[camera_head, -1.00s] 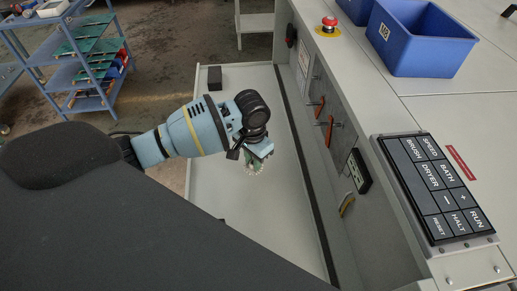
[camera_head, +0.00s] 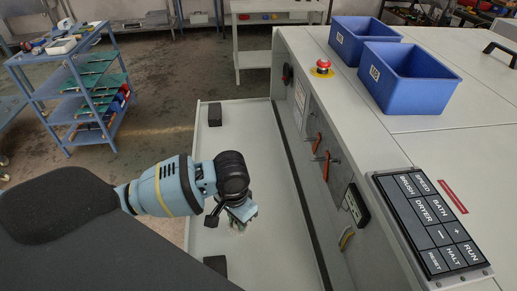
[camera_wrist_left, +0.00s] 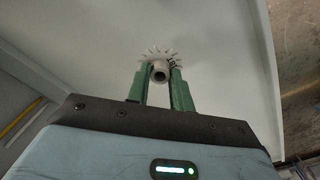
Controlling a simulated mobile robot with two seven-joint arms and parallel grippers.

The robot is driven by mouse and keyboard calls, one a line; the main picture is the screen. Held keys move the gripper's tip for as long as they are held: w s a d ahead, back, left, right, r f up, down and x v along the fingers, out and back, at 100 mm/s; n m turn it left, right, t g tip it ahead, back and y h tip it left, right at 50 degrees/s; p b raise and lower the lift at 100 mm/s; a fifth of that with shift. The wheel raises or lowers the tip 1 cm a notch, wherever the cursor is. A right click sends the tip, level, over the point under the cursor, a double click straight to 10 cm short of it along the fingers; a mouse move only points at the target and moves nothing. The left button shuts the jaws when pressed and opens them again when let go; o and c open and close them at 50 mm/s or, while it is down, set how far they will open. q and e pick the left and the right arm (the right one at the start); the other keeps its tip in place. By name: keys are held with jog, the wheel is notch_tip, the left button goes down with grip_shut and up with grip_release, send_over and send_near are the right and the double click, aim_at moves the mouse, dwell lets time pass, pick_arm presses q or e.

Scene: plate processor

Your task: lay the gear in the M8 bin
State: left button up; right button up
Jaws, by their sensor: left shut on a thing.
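The gear (camera_wrist_left: 151,55), a pale toothed wheel with a round hub, is between the two green fingers of my left gripper (camera_wrist_left: 160,82) in the left wrist view. In the head view my left gripper (camera_head: 241,214) hangs over the pale tray, pointing down, and mostly hides the gear. It is shut on the gear. The nearer blue bin (camera_head: 412,92) stands on the machine top, up and right of the gripper. Its small label looks like M8 but is hard to read. My right gripper is out of view.
A second blue bin (camera_head: 352,50) stands behind the nearer one. A red stop button (camera_head: 323,66), orange-handled levers (camera_head: 320,165) and a keypad (camera_head: 432,222) are on the machine. The pale tray (camera_head: 245,140) has dark blocks on it. A blue shelf cart (camera_head: 75,85) stands far left.

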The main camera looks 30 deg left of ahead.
pick_arm(q)
jog(key=s+d+r+n, duration=0.1)
jog(key=d+r, duration=0.3)
jog(key=r, duration=1.1)
jog(key=shift+s+d+n, duration=0.2)
jog(key=shift+s+n, duration=0.2)
jog(key=shift+n, duration=0.5)
